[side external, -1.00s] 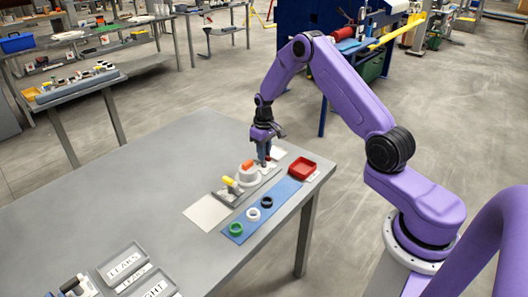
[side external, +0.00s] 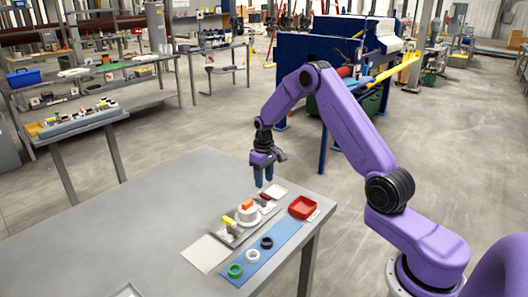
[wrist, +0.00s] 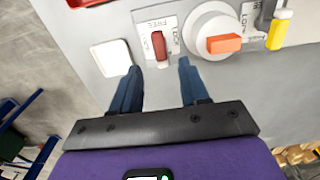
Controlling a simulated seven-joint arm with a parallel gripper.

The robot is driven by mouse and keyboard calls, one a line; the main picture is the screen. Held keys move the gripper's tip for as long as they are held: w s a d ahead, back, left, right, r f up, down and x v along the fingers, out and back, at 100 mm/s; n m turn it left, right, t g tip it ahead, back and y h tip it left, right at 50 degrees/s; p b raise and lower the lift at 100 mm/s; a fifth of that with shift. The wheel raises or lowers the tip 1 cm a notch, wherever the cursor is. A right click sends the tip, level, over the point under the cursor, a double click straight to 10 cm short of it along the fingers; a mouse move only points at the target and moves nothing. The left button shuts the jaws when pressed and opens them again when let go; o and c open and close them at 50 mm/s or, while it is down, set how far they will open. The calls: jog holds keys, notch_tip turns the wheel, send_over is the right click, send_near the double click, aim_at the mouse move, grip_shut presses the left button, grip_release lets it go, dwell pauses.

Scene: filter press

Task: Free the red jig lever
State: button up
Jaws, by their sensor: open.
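The red jig lever (side external: 265,196) sits at the far end of the grey jig on the table, beside a white round part with an orange bar (side external: 247,204). In the wrist view the red lever (wrist: 159,45) lies on a pale plate with a FREE label and other lettering partly readable. My gripper (side external: 263,183) points down above the lever, apart from it. In the wrist view my gripper (wrist: 160,70) is open and empty, with the lever just beyond and between its fingertips. I cannot tell which label the lever is set to.
A yellow-handled clamp (side external: 228,221) stands at the jig's near end. A red tray (side external: 302,207) is to the right. A blue mat (side external: 215,278) bears green (side external: 235,270), white (side external: 253,256) and black (side external: 267,242) rings.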

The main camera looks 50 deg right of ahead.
aim_at(263, 195)
notch_tip(263, 195, up, 12)
jog(key=shift+f, duration=0.15)
dwell(0.3)
jog(key=s+a+r+n, duration=0.2)
jog(key=s+a+n, duration=0.1)
jog(key=s+a, duration=0.6)
jog(key=s+a+r+n, duration=0.3)
jog(key=s+a, duration=0.3)
jog(key=a, duration=0.5)
jog(key=s+f+n, duration=0.1)
jog(key=s+n, duration=0.5)
jog(key=s, duration=1.7)
jog(key=shift+f+n, duration=0.35)
jog(key=shift+n, duration=0.05)
